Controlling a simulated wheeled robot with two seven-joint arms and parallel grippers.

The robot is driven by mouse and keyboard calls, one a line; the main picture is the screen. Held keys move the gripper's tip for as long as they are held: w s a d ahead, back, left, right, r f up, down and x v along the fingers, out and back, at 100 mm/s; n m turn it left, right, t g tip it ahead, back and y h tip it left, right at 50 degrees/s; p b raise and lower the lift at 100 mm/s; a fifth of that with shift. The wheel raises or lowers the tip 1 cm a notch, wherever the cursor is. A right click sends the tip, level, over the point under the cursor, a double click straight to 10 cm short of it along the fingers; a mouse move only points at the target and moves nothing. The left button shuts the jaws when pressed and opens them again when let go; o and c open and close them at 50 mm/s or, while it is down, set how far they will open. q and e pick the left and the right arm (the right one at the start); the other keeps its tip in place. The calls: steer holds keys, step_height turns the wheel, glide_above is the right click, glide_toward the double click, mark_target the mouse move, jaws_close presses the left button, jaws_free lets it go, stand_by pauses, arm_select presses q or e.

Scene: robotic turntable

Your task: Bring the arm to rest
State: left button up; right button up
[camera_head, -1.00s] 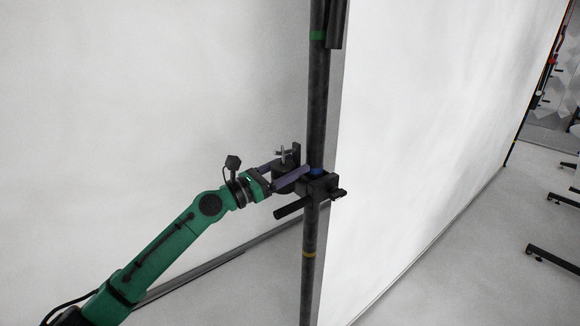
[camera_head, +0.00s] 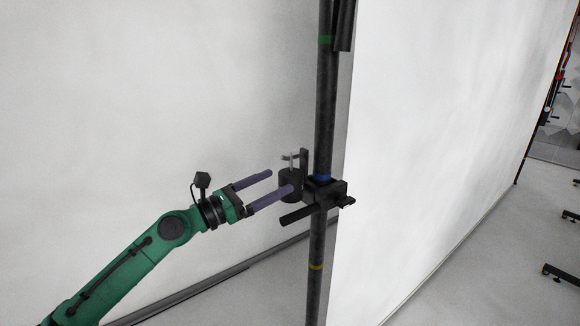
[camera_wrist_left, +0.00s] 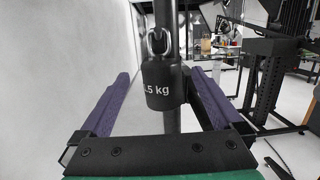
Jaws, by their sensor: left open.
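My green left arm comes in from the lower left in the head view. Its left gripper (camera_head: 271,182) has two purple fingers spread apart, with nothing between them that it grips. A black weight (camera_head: 290,184) with a metal ring on top hangs at the clamp (camera_head: 325,192) on a dark upright pole, just beyond the fingertips. In the left wrist view the weight (camera_wrist_left: 163,84) reads ".5 kg" and stands ahead, between the open fingers in the picture. My right gripper is in neither view.
The black pole (camera_head: 322,125) with green, blue and yellow bands stands in front of a white wall panel (camera_head: 440,120). Dark stand legs (camera_head: 562,274) are on the floor at the right. In the left wrist view a black frame (camera_wrist_left: 270,75) stands at the right. Space left of the arm is clear.

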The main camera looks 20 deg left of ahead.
arm_select(q)
steer(key=b+v, duration=0.4)
steer(key=v, duration=0.3)
steer(key=w+a+f+m+t+y, duration=0.1)
steer(key=w+a+f+y, duration=0.25)
steer(key=a+f, duration=0.5)
steer(key=w+a+f+y, duration=0.2)
steer(key=a+f+y, duration=0.35)
steer(key=f, duration=0.65)
steer(key=s+a+f+m+g+y, duration=0.2)
steer(key=s+a+f+m, duration=0.1)
steer(key=f, duration=0.8)
steer(key=s+a+f+m+g+y, duration=0.1)
steer(key=s+a+f+m+y, duration=0.2)
steer(key=f, duration=0.8)
steer(key=s+d+f+m+g, duration=0.25)
steer(key=s+f+m, duration=0.25)
steer(key=s+f, duration=0.6)
steer(key=s+d+f+m+g, duration=0.2)
steer(key=s+f+m+g, duration=0.25)
steer(key=s+f, duration=0.65)
steer(key=s+d+f+m+g, duration=0.2)
steer(key=s+d+f+m, duration=0.3)
steer(key=s, duration=0.4)
steer(key=s+d+f+m+g, duration=0.2)
steer(key=s+d+f+m, duration=0.4)
steer(key=s+d+m, duration=0.2)
steer(key=shift+s+m+g+h, duration=0.3)
steer(key=shift+s+m+g, duration=0.15)
steer(key=shift+s, duration=0.65)
